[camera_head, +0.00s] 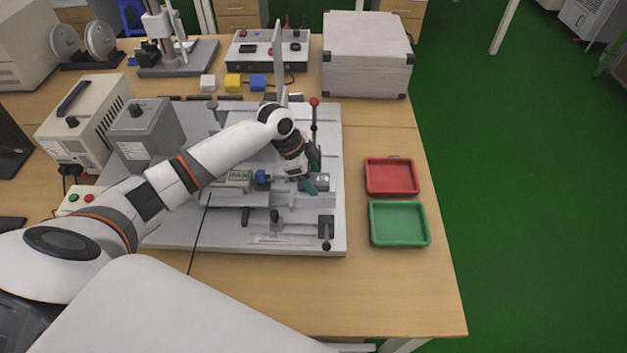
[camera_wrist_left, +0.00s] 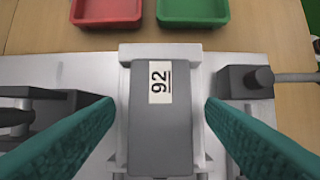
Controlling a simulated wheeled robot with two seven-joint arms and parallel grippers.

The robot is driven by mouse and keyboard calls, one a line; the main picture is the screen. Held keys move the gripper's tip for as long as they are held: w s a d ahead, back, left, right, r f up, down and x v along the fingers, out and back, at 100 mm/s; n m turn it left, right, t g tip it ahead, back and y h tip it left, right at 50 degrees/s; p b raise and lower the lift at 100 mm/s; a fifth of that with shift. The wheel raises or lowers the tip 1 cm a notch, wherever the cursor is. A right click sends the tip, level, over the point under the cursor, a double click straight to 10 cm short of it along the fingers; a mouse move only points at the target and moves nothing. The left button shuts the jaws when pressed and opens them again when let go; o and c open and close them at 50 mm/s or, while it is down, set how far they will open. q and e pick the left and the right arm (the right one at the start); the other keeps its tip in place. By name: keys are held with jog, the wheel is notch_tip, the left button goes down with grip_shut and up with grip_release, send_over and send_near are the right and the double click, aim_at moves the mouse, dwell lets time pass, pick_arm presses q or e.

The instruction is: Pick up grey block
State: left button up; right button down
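The grey block (camera_wrist_left: 160,125) carries a white label reading "92" and sits in a light metal holder of the test fixture in the left wrist view. In the head view the block (camera_head: 322,181) shows small, just right of my gripper. My left gripper (camera_head: 310,181) is open, with teal fingers pointing down at the fixture. In the left wrist view one finger is on each side of the block, with a visible gap on both sides. Whether the fingertips reach down to the block's height is unclear. My right gripper is not in view.
A red tray (camera_head: 391,177) and a green tray (camera_head: 399,224) lie right of the fixture plate (camera_head: 190,235). A lever with a red knob (camera_head: 314,101) stands behind my gripper. White, yellow and blue blocks (camera_head: 232,82) sit at the back. The front right table is clear.

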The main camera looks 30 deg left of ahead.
pick_arm(q)
jog(key=c, duration=1)
jog(key=shift+r, duration=0.1)
